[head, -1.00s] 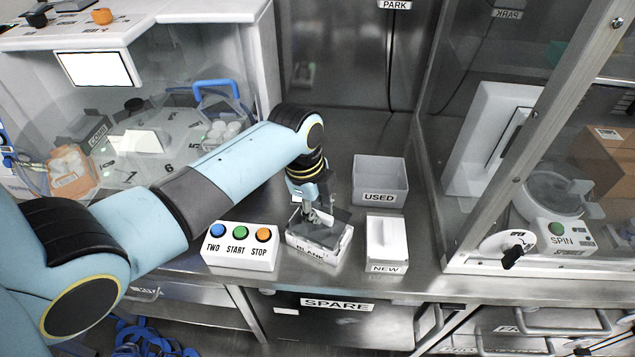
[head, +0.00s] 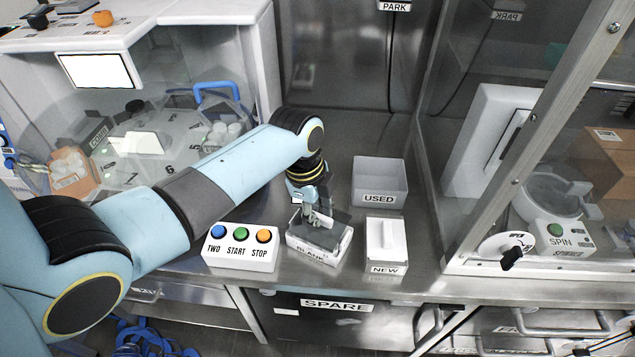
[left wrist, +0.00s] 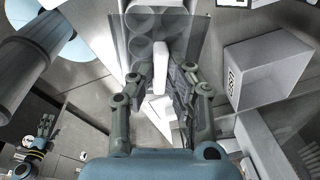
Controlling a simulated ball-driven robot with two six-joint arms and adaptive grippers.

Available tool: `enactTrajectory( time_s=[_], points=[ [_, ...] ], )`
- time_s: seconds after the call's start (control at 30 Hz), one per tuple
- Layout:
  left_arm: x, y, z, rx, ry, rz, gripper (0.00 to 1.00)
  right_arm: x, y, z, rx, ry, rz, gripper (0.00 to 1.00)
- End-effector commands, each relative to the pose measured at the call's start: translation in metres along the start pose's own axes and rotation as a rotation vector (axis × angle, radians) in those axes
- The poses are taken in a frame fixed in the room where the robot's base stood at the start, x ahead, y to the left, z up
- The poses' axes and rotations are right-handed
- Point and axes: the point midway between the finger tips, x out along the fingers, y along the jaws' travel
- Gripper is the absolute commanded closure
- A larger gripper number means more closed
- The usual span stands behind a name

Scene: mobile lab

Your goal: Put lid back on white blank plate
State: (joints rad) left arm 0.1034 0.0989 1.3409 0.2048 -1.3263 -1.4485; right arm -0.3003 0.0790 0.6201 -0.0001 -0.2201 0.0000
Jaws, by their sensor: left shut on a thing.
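The white blank plate (head: 330,256) lies in the low white holder marked BLANK, on the steel bench in the head view. My left gripper (head: 313,217) is over it, pointing down, and is shut on the lid (head: 340,216), a grey, see-through sheet. The lid is over the plate; I cannot tell whether it touches it. In the left wrist view the left gripper (left wrist: 158,85) has its fingers on either side of a white grip, with the grey lid (left wrist: 185,35) and round shapes behind. My right gripper (left wrist: 46,128) shows small at the lower left there.
A white three-button box (head: 240,248) stands close left of the plate. A white box marked NEW (head: 386,262) stands close right, and an open grey bin marked USED (head: 380,197) behind it. Glass-fronted cabinets flank the bench. Bare steel lies behind the plate.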

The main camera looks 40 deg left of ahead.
Motion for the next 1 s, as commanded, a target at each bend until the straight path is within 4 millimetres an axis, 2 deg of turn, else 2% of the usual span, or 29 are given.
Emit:
enactTrajectory(
  time_s=[1.0],
  points=[
    [0.026,0.003,0.003,0.000,0.000,0.000,1.00,0.015,0.001,0.002,-0.001,0.000,0.002,0.00]
  ],
)
